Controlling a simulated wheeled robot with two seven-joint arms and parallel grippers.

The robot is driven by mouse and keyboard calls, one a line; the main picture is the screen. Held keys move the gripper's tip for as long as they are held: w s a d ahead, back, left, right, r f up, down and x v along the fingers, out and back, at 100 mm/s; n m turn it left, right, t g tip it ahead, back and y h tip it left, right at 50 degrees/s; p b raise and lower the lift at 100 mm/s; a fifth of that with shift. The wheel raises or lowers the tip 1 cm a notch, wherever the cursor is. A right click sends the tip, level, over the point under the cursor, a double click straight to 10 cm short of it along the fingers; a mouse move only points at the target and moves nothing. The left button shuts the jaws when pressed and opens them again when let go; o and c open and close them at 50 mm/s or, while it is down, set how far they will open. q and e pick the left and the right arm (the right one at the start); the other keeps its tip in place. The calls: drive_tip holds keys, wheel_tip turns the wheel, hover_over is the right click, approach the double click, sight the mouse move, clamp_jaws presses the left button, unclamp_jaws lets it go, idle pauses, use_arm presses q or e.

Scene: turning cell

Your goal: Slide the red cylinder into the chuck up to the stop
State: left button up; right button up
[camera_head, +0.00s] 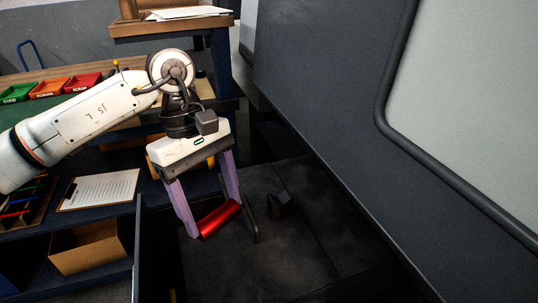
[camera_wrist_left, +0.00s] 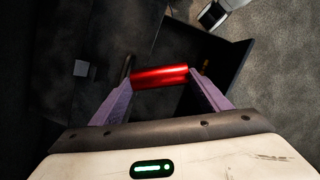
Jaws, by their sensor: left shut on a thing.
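The red cylinder (camera_head: 220,220) is held between the two purple fingers of my left gripper (camera_head: 219,221), gripped at its two ends. It hangs tilted in the head view, its right end higher. In the left wrist view the red cylinder (camera_wrist_left: 160,76) lies across between the fingertips of the left gripper (camera_wrist_left: 160,77), in the open air above a dark floor. The chuck cannot be made out in either view. My right gripper is not in view.
A large dark machine panel (camera_head: 330,110) with a pale window fills the right. An open cardboard box (camera_head: 90,250) sits below. A thin dark wall (camera_head: 139,250) stands left of the cylinder.

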use_arm(q)
drive_tip(key=shift+w+d+r+n+t+h+b, duration=0.6)
drive_tip(key=shift+w+d+n, duration=0.75)
drive_tip(key=shift+d+n, duration=0.55)
drive_tip(key=shift+w+d+r+n+t+h+b, duration=0.5)
drive_tip(key=shift+w+d+n, duration=0.95)
drive_tip(key=shift+n, duration=0.8)
drive_tip(key=shift+w+d+r+n+t+h+b, duration=0.35)
drive_tip(key=shift+w+d+r+n+t+h, duration=0.35)
drive_tip(key=shift+w+d+n, duration=0.9)
drive_tip(key=f+b, duration=0.1)
drive_tip(key=f, duration=0.2)
drive_tip(key=shift+s+d+n+b, duration=0.2)
drive_tip(key=shift+s+n+b, duration=0.15)
drive_tip(key=shift+s+b, duration=0.05)
drive_tip(key=shift+f+b, duration=0.5)
drive_tip(key=shift+f, duration=0.6)
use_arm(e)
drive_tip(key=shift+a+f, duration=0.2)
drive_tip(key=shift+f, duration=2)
use_arm(q)
drive_tip(key=shift+f+b, duration=0.2)
drive_tip(key=shift+b, duration=0.1)
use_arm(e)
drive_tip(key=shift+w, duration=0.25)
use_arm(q)
drive_tip(key=o, duration=1.3)
